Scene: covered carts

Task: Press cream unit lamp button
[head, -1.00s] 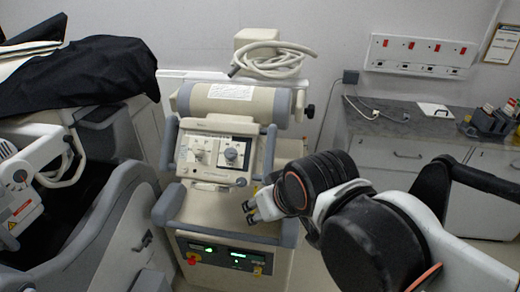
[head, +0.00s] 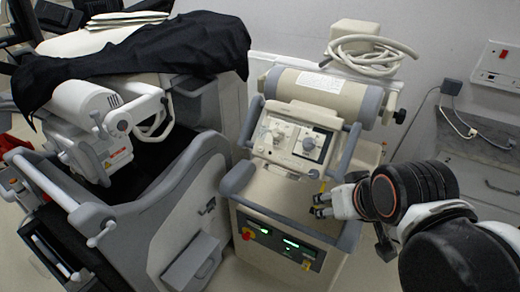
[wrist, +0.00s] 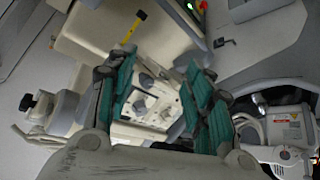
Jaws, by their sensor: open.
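The cream unit (head: 275,190) stands in the middle of the head view, with grey bumpers and a tilted control panel (head: 293,142) with knobs. Its lower front has green lit displays (head: 290,243) and a red button on yellow (head: 248,234). I cannot tell which control is the lamp button. My gripper (head: 321,204) is at the unit's right side, over its shelf and below the panel; contact cannot be judged. In the wrist view my gripper (wrist: 158,105) is open, its teal-padded fingers apart and empty, with the knob panel (wrist: 150,105) visible between them.
A large grey machine (head: 150,215) under a black cover (head: 150,50) stands close on the left. A hose (head: 372,55) lies coiled on top at the back. A counter (head: 480,150) and a wall panel (head: 497,65) are at the right. Pale floor shows in front.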

